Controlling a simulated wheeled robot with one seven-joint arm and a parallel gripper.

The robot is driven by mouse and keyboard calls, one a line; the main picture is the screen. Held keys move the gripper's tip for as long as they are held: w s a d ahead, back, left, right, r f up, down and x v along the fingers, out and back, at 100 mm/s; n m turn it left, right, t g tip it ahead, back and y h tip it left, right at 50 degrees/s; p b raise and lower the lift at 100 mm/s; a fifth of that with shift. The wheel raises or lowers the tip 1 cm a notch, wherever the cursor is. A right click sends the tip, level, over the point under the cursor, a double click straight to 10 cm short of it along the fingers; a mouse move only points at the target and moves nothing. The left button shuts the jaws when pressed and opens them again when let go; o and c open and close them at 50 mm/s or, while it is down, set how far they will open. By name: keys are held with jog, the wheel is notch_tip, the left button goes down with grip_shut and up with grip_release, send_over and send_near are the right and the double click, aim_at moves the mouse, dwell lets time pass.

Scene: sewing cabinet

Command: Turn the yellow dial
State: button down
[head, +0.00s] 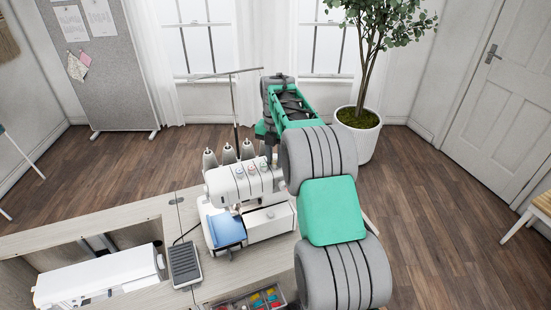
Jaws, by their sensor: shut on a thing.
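The white sewing machine (232,187) stands on the wooden cabinet top, with thread cones behind it. Several small dials sit in a row on its top front: a bluish one (239,173), a reddish one (252,170) and a greenish one (264,167). No yellow dial shows; the right end of the row is covered by my grey and green arm. My gripper (273,157) is small and mostly hidden behind the arm, reaching down at that right end. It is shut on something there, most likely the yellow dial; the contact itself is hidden.
A black foot pedal (185,264) lies left of the machine, and a second white machine (98,276) sits in a recess at lower left. An open tray of colored items (262,300) is at the front edge. A potted plant (358,130) stands behind on the floor.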

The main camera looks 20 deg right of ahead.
aim_at(275, 161)
jog(key=c, duration=1.2)
grip_release()
jog(key=shift+c, duration=0.2)
notch_tip(275, 161, up, 8)
jog(key=shift+f+b, duration=0.1)
jog(key=shift+b, duration=0.65)
